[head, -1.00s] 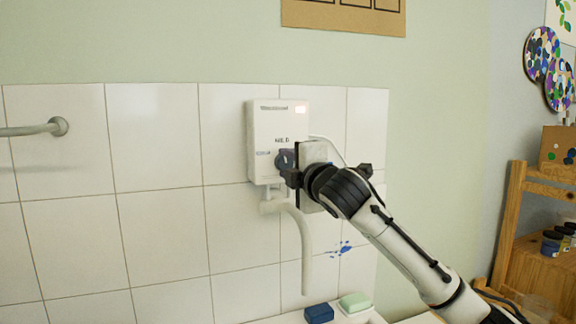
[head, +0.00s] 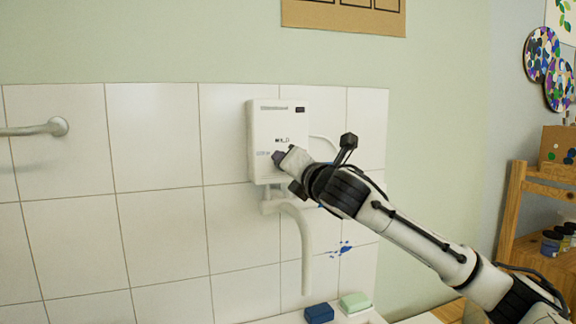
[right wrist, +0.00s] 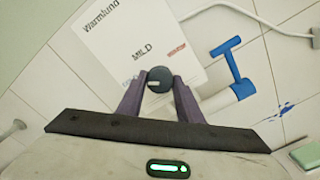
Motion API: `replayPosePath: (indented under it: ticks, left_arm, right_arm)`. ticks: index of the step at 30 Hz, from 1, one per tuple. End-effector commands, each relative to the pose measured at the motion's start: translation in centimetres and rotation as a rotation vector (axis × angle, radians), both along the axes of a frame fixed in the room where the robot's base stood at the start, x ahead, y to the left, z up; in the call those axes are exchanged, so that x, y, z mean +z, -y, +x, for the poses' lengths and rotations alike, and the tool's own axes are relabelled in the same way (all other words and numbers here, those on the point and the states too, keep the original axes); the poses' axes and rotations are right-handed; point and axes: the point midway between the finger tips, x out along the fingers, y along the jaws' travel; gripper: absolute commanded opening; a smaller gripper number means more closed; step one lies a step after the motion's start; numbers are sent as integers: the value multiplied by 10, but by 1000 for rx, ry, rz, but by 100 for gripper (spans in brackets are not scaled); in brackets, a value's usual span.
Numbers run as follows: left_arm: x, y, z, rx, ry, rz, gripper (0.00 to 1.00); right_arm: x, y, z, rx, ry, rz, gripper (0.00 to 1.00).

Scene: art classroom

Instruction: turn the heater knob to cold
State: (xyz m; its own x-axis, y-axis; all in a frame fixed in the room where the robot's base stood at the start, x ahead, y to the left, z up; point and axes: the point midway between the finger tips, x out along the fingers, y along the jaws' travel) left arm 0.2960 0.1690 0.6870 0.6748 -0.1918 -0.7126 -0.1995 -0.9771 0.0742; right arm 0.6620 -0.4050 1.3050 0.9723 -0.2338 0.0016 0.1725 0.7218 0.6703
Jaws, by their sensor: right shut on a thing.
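The white heater (head: 277,125) hangs on the tiled wall and also shows in the right wrist view (right wrist: 125,45), tilted, with "Warmlund" and "MILD" printed on it. Its round dark knob (right wrist: 159,78) has a pale mark toward the left in the wrist view, near a small blurred label. My right gripper (right wrist: 159,84) is shut on the knob, one purple-grey finger on each side. In the head view my right gripper (head: 280,157) reaches the heater's lower front from the right and hides most of the knob. The heater's small display (head: 300,109) is dark. My left gripper is out of view.
A blue lever (right wrist: 232,70) and a white pipe (head: 306,250) are below the heater. A cable (right wrist: 245,12) runs beside it. A blue block (head: 319,313) and a green block (head: 355,302) lie below. A rail (head: 40,129) is on the left wall.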

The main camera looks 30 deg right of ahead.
Motion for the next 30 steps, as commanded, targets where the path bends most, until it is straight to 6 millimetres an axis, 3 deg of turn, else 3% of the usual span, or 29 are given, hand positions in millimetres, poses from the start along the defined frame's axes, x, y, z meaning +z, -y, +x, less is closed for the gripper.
replayPosePath:
  ticks: [21,22,24,30]
  left_arm:
    - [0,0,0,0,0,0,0]
    - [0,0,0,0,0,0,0]
    - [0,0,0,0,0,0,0]
    - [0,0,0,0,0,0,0]
  right_arm:
    - [-3,-1,0,2,-22,-69,10]
    - [-3,-1,0,2,-22,-69,37]
    - [-3,-1,0,2,-22,-69,49]
    - [-1,-1,0,1,-19,-67,51]
